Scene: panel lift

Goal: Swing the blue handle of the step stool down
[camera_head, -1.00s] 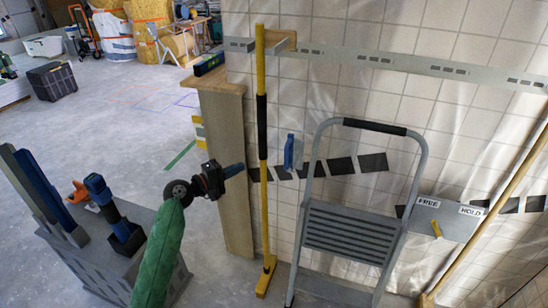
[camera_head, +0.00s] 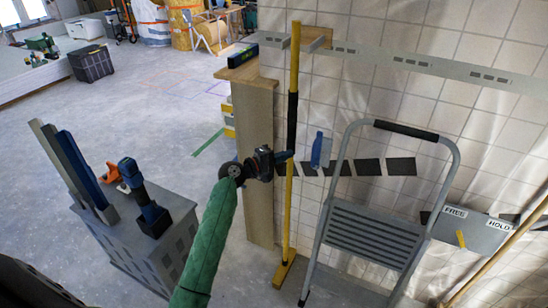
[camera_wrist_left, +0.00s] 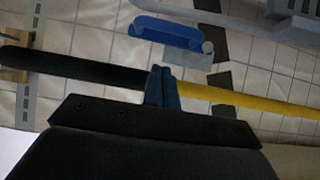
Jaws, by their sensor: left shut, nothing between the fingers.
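The grey step stool (camera_head: 372,238) with a black top grip leans upright by the tiled wall. A blue handle (camera_head: 320,149) shows upright just left of the stool's frame; in the left wrist view (camera_wrist_left: 167,32) it is a blue bar with a grey end piece. My left gripper (camera_head: 290,156), on a green-sleeved arm, is shut and empty. It is left of the blue handle and apart from it in the picture, in front of the yellow pole. Its closed blue fingertips show in the left wrist view (camera_wrist_left: 162,76), pointing toward the pole. My right gripper is not in view.
A yellow pole (camera_head: 289,205) with a black sleeve stands between the wooden post (camera_head: 254,150) and the stool. A grey plate marked FREE and HOLD (camera_head: 470,230) with a yellow lever is at right.

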